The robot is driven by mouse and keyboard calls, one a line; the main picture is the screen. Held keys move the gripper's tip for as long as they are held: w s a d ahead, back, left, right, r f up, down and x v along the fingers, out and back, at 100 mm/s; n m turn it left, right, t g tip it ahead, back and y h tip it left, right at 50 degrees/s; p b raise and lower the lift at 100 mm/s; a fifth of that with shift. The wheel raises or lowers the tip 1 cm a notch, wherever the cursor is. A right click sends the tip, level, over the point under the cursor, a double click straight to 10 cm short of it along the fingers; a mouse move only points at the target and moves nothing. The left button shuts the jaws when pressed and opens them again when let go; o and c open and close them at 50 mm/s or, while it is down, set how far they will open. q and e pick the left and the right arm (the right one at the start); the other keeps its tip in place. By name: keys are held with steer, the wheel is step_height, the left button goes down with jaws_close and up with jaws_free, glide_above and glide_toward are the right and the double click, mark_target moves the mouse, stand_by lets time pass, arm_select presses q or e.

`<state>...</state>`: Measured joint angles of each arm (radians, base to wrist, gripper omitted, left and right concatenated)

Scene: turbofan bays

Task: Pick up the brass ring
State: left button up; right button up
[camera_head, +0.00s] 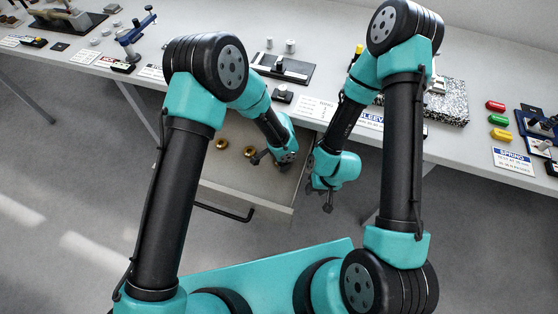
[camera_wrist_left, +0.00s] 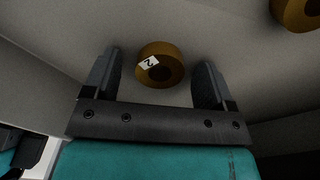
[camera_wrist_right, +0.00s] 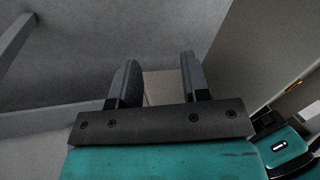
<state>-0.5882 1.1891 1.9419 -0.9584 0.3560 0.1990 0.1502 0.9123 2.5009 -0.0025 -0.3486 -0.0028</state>
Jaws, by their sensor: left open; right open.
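Two brass rings lie in an open drawer (camera_head: 235,190), one on the left (camera_head: 222,143) and one on the right (camera_head: 249,152). My left gripper (camera_head: 256,158) is over the drawer beside the right-hand ring. In the left wrist view, a brass ring with a white "2" label (camera_wrist_left: 174,71) shows between the open, empty fingers (camera_wrist_left: 158,60). I cannot tell whether they touch it. Another brass ring (camera_wrist_left: 297,14) is at the top right of that view. My right gripper (camera_head: 327,203) is open and empty outside the drawer, to its right; its fingers show in the right wrist view (camera_wrist_right: 158,65).
The drawer has a dark handle (camera_head: 225,212) at its front. Above it the grey bench (camera_head: 205,88) holds a black fixture (camera_head: 283,68), label cards, a speckled block (camera_head: 452,103) and coloured parts (camera_head: 499,120). The floor left of the drawer is clear.

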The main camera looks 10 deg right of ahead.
arm_select(q)
steer(key=c, duration=1.1)
step_height(320, 180, up, 10)
steer(key=shift+r, duration=0.1)
stand_by(0.6)
